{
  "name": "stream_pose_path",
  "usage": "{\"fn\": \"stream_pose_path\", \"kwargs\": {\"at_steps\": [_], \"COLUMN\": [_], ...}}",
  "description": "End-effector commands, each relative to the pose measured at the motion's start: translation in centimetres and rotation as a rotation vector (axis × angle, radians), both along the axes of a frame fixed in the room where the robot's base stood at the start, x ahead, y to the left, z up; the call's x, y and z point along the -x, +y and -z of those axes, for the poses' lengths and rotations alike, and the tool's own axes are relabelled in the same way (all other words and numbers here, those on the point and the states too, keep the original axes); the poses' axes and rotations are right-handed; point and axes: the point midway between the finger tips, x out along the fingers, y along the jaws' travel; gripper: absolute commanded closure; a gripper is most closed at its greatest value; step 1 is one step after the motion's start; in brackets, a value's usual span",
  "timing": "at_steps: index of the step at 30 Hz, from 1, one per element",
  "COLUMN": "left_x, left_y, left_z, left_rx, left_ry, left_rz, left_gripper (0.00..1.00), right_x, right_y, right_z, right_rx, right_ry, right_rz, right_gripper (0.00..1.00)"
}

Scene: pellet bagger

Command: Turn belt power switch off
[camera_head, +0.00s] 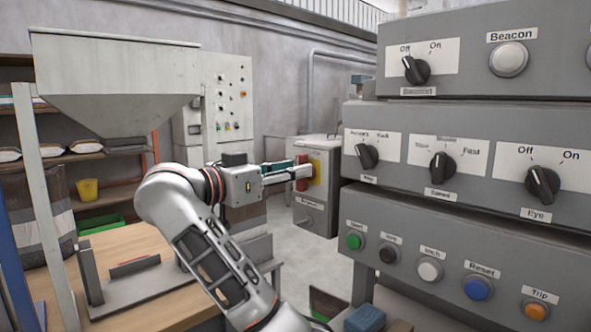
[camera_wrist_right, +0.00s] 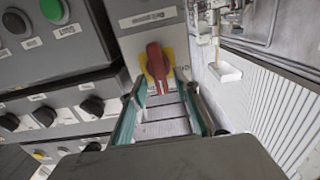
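The switch is a red rotary handle (camera_head: 303,173) on a yellow plate (camera_head: 316,168), on the front of a grey box (camera_head: 318,205) beside the control panels. In the right wrist view the red handle (camera_wrist_right: 157,68) stands roughly upright in the picture, its top tilted slightly left. My right gripper (camera_head: 300,170) is at the handle in the head view and partly hides it. In the wrist view its two teal-sided fingers (camera_wrist_right: 162,82) are apart, with the handle's lower end between or just beyond their tips. Contact cannot be told. My left gripper is not in view.
Stacked grey control panels (camera_head: 460,115) with black knobs and coloured push buttons stand close on the right. A hopper (camera_head: 115,85) and a wooden table (camera_head: 150,270) are on the left. A grey cabinet (camera_head: 228,100) stands behind. Open floor shows below the switch box.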

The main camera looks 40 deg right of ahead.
Motion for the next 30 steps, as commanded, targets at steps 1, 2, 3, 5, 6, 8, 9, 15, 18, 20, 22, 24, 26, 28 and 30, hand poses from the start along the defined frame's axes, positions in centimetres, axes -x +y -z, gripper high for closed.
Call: {"fn": "stream_pose_path", "kwargs": {"at_steps": [1, 2, 3, 5, 6, 8, 9, 15, 18, 20, 22, 24, 26, 28, 30], "left_x": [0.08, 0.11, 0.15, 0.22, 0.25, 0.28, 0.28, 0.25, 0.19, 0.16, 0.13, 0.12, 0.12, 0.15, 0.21], "left_y": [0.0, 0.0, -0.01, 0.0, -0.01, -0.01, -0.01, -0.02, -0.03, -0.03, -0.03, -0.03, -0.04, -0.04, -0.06], "left_z": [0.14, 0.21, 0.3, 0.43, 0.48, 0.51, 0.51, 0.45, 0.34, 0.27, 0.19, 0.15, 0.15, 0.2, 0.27], "left_rx": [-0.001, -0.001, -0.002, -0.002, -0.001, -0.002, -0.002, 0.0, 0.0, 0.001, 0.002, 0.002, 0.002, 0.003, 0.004], "left_ry": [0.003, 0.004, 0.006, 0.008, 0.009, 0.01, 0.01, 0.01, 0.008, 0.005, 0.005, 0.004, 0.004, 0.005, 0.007], "left_rz": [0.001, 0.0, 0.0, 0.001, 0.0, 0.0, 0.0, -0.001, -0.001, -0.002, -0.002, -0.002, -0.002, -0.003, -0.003], "left_gripper": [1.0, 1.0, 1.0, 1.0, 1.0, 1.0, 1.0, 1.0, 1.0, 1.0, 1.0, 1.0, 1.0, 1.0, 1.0], "right_x": [0.02, -0.01, -0.04, -0.05, -0.06, -0.06, -0.06, -0.07, -0.07, -0.06, -0.07, -0.08, -0.1, -0.13, -0.17], "right_y": [-0.55, -0.77, -0.98, -1.19, -1.28, -1.33, -1.34, -1.32, -1.33, -1.34, -1.35, -1.36, -1.37, -1.37, -1.38], "right_z": [-0.03, -0.02, -0.01, -0.01, -0.01, 0.0, 0.0, 0.01, 0.01, 0.01, 0.02, 0.03, 0.05, 0.1, 0.15], "right_rx": [0.002, 0.002, 0.001, 0.001, 0.001, 0.001, 0.001, 0.001, 0.0, 0.0, 0.0, 0.0, 0.001, 0.002, 0.003], "right_ry": [0.0, 0.0, 0.001, 0.001, 0.001, 0.001, 0.001, 0.002, 0.002, 0.002, 0.002, 0.005, 0.011, 0.026, 0.048], "right_rz": [0.002, 0.002, 0.001, 0.0, 0.0, 0.0, 0.0, 0.0, 0.0, 0.001, 0.001, 0.001, 0.001, 0.001, 0.001], "right_gripper": [0.69, 0.69, 0.69, 0.69, 0.69, 0.69, 0.69, 0.88, 1.0, 1.0, 1.0, 1.0, 1.0, 1.0, 1.0]}}
